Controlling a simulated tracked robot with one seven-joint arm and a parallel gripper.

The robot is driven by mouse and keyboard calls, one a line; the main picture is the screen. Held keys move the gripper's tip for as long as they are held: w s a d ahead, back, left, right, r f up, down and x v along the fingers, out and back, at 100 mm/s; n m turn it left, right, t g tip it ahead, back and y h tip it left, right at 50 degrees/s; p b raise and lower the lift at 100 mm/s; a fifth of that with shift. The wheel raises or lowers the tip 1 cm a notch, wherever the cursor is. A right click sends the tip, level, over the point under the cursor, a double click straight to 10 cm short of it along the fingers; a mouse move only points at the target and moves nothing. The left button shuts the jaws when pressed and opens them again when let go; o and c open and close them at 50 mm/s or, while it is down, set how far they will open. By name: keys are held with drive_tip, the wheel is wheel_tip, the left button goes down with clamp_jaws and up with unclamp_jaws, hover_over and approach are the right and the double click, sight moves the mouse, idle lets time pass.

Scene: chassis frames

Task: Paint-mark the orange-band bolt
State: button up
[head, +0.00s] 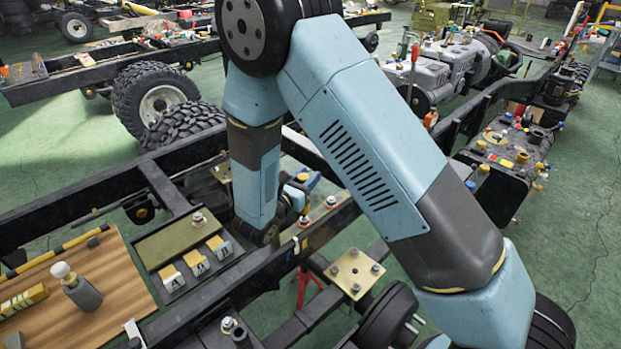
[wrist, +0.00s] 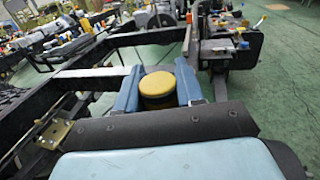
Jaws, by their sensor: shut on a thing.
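My gripper (head: 298,190) hangs over the dark chassis rail, partly hidden behind my own arm in the head view. In the wrist view its two blue fingers (wrist: 158,92) are shut on a dark cylinder with a round yellow top (wrist: 158,84), possibly the paint marker. Its lower part is hidden. Bolts stand on a tan plate (head: 353,272) in front of the gripper. Another bolt (head: 331,202) stands just right of it, and more stand at the left tray (head: 198,219) and near rail (head: 228,325).
A wooden board (head: 125,285) at the left holds a grey bottle with a white knob (head: 77,287). Lettered yellow blocks (head: 197,263) sit in a dark tray. Wheels (head: 155,98), an engine (head: 440,65) and a cluttered black tank (head: 505,160) stand behind. Green floor is free at the right.

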drive_tip(key=shift+r, duration=0.1)
idle(0.8)
drive_tip(key=shift+r, duration=0.8)
wheel_tip(320, 180, up, 5)
idle(0.5)
idle(0.4)
